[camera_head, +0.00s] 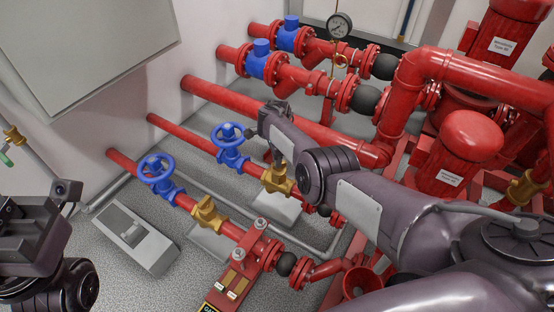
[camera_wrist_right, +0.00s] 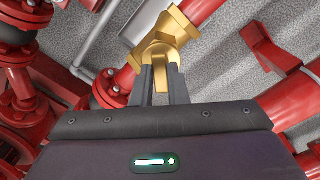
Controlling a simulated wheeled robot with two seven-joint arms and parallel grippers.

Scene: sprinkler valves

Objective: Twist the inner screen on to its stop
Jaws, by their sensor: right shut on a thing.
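Two brass strainers sit on the low red pipes. The inner one (camera_head: 278,178) is just below my right wrist in the head view. In the right wrist view its brass body (camera_wrist_right: 163,38) is on a red pipe, and a flat brass tab of the screen (camera_wrist_right: 159,82) sticks out towards me. My right gripper (camera_wrist_right: 160,74) is shut on this tab, one dark finger on each side. In the head view its fingertips are hidden by my arm. The outer brass strainer (camera_head: 208,214) stands apart. My left gripper (camera_head: 30,235) is at the left edge, fingers not clear.
Blue handwheel valves (camera_head: 158,172) and (camera_head: 230,140) stand on the pipes left of the strainers. A grey box (camera_head: 134,236) lies on the floor. A red stand with labels (camera_head: 232,285) is in front. Red pumps (camera_head: 472,140) and thick pipes crowd the right.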

